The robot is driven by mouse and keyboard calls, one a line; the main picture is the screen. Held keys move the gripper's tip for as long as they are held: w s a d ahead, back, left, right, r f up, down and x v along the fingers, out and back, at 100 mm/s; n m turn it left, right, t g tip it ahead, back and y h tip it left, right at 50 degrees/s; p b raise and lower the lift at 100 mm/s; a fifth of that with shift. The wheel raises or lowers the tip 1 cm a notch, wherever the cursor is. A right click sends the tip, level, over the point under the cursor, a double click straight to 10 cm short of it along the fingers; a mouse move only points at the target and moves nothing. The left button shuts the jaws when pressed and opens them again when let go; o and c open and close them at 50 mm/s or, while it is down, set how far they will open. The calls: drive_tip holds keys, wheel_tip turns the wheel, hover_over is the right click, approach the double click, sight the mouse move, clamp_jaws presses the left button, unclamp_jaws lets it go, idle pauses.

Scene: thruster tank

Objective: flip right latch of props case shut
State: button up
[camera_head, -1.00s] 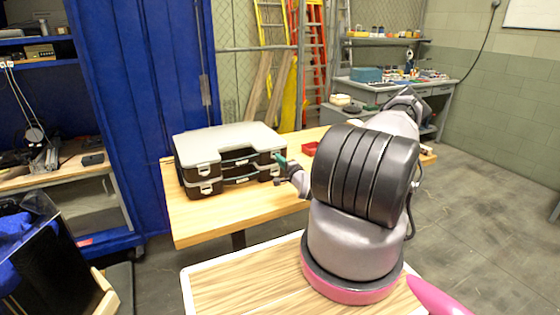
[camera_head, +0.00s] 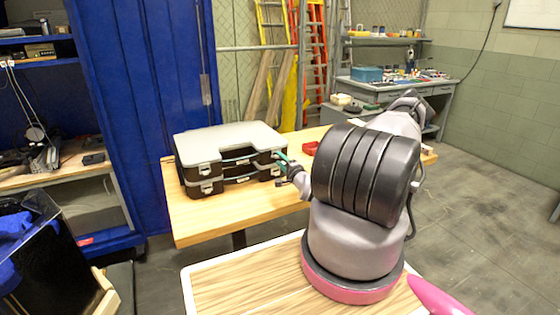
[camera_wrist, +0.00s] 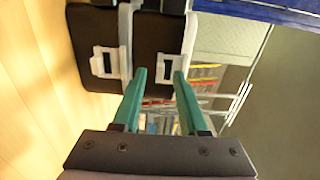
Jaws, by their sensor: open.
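The props case (camera_head: 230,138) is a dark box with a grey lid, one of two stacked at the left end of the wooden table. In the wrist view, turned sideways, its dark front shows with two pale latches. The right latch (camera_wrist: 168,65) of the upper case lies between my fingertips, and the lower case's latch (camera_wrist: 105,62) is left of my left finger. My gripper (camera_wrist: 160,76) has green fingers, spread apart with nothing clamped. In the head view my gripper (camera_head: 282,160) is at the case's front right corner. I cannot tell whether the fingers touch the latch or how it is set.
The wooden table (camera_head: 205,225) has bare room in front of the case. A small red tray (camera_head: 310,148) lies right of the case. A blue cabinet (camera_head: 150,90) stands close behind on the left. A cluttered workbench (camera_head: 385,85) is at the back right.

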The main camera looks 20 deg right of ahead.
drive_tip(key=s, duration=1)
drive_tip(key=shift+d, duration=0.2)
drive_tip(key=shift+f, duration=0.1)
drive_tip(key=s+a+r+n+g+h, duration=0.15)
drive_tip(key=r+n+g, duration=0.45)
drive_tip(key=r, duration=0.7)
drive_tip(key=s+a+r+n+g+h, duration=0.15)
drive_tip(key=r+n+g, duration=0.4)
drive_tip(key=r, duration=0.85)
drive_tip(key=s+a+r+n+y, duration=0.1)
drive_tip(key=s+a+r+y, duration=0.1)
drive_tip(key=s+a+r, duration=0.5)
drive_tip(key=s+a+r+n+y, duration=0.1)
drive_tip(key=s+a+r+y, duration=0.1)
drive_tip(key=s+a+r, duration=0.6)
drive_tip(key=s+r, duration=0.2)
drive_tip(key=s, duration=0.5)
drive_tip(key=shift+s+a+r, duration=0.2)
drive_tip(key=shift+s+r, duration=0.05)
